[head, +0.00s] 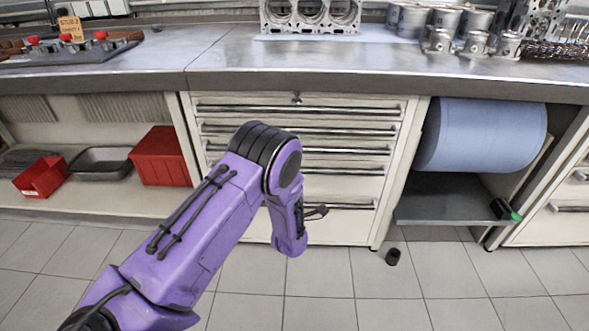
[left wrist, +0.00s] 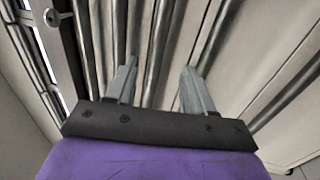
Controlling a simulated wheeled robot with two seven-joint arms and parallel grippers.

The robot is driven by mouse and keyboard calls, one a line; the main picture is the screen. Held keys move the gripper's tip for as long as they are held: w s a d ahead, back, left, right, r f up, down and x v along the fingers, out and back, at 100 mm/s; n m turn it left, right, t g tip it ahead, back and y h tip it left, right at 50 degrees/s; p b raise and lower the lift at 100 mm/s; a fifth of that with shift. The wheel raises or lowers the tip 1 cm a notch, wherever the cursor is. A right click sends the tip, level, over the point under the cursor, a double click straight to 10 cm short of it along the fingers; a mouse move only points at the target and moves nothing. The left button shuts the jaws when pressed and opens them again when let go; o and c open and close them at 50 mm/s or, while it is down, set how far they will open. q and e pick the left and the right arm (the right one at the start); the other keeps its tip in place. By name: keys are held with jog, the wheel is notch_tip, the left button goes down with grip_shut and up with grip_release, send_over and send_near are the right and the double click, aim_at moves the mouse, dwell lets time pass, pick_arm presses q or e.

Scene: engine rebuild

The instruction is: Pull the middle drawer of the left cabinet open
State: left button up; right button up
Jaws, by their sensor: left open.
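The left cabinet (head: 390,228) stands under the bench in the head view, a white unit with several stacked drawers and long metal bar handles. Its middle drawer (head: 345,160) has a handle (head: 355,151) partly hidden by my purple left arm. All its drawers look shut. In the left wrist view, my left gripper (left wrist: 158,78) is open, its two grey fingers pointing at the drawer fronts (left wrist: 225,85). A dark handle bar (left wrist: 157,50) runs between the fingertips; I cannot tell which drawer it belongs to or whether the fingers touch it. My right gripper is out of view.
The metal bench top (head: 225,50) overhangs the cabinet and carries an engine block (head: 312,15). Red bins (head: 160,158) sit on the shelf at left. A blue roll (head: 480,135) fills the bay at right.

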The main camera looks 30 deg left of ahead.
pick_arm(q)
jog(key=x, duration=1)
jog(key=shift+b, duration=0.4)
jog(key=shift+r, duration=0.1)
jog(key=shift+c, duration=0.4)
jog(key=shift+d, duration=0.1)
grip_shut()
